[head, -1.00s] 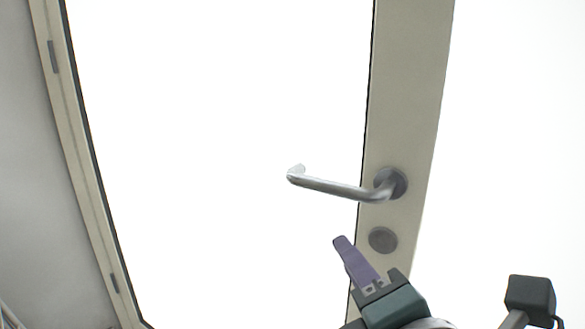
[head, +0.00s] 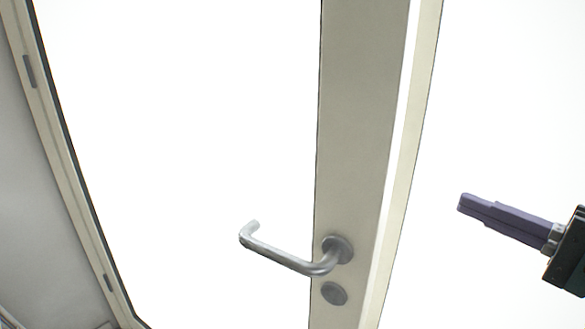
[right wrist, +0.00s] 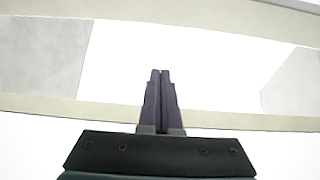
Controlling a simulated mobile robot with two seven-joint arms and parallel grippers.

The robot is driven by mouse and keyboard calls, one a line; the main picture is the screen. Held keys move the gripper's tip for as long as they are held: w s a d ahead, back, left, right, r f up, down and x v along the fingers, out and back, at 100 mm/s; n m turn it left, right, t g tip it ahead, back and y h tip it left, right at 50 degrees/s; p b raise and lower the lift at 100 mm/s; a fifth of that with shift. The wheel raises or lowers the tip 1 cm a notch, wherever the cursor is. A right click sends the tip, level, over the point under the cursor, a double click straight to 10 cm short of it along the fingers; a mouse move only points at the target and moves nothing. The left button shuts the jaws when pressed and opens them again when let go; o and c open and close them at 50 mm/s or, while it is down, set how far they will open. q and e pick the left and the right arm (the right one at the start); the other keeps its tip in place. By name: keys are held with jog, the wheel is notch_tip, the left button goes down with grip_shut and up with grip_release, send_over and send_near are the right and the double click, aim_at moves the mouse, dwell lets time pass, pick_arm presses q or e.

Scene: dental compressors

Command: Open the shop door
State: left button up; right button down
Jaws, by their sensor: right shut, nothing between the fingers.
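The shop door has a pale beige stile (head: 360,120) around a bright white pane. A bright gap shows between this stile and a narrow beige strip (head: 424,90) to its right, so the door looks slightly ajar. The silver lever handle (head: 288,260) points left from its round rose, with a round lock plate (head: 333,293) below. My right gripper (head: 463,203) has purple fingers, shut and empty, right of the door edge and apart from the handle. Its shut fingers also show in the right wrist view (right wrist: 160,75). My left gripper is not in view.
A beige frame post (head: 55,130) with dark hinges runs down the left, beside a grey wall (head: 25,190). The right wrist view shows beige bars (right wrist: 60,106) crossing beyond the fingers, with grey patches at both sides. The area around my right gripper looks clear.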

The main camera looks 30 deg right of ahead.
jog(key=b+x, duration=0.1)
jog(key=x, duration=0.9)
jog(key=s+a+p, duration=0.2)
jog(key=a, duration=0.1)
jog(key=shift+s+a, duration=0.1)
jog(key=shift+a, duration=0.15)
jog(key=shift+p, duration=0.3)
